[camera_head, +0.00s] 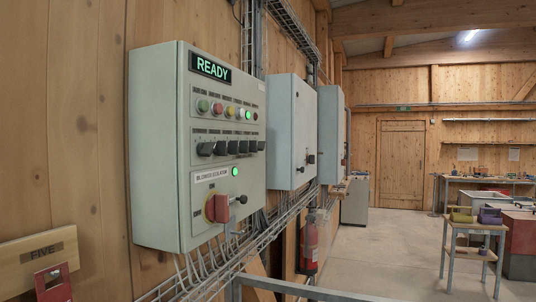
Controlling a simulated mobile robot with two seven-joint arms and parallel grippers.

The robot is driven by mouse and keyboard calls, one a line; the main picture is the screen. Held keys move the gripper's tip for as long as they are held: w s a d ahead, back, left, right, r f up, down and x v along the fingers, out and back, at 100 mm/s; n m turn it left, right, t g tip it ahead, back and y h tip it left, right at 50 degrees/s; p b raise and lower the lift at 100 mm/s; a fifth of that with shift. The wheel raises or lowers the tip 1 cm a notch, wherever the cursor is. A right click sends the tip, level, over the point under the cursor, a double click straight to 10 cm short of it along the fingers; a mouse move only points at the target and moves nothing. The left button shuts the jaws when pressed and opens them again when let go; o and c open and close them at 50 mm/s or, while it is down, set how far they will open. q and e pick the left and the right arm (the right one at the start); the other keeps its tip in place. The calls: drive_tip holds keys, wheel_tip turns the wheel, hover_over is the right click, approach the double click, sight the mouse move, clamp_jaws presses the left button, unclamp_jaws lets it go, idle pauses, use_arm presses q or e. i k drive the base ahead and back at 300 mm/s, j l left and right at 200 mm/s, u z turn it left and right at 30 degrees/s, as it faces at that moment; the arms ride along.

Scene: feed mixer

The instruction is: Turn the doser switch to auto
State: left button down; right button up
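A pale grey-green control cabinet (157,147) hangs on the wooden wall at the left, its front turned to the right. A row of several black rotary switches (222,148) runs across its front. The small labels above them cannot be read, so I cannot tell which is the doser switch or where its knob points. Above the row are several coloured push buttons and lamps (217,107), one lit green. A display (210,67) reads READY. Below are a lit green lamp (235,171) and a red rotary handle (217,208). Neither of my grippers is in view.
Two more grey cabinets (292,120) hang farther along the wall. Cable trays and a metal rail (290,289) run below. A fire extinguisher (309,246) hangs beyond. A small table (474,226) with boxes stands at the right. The floor (385,240) between is clear.

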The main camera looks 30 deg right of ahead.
sight(221, 149)
drive_tip(key=z, duration=0.85)
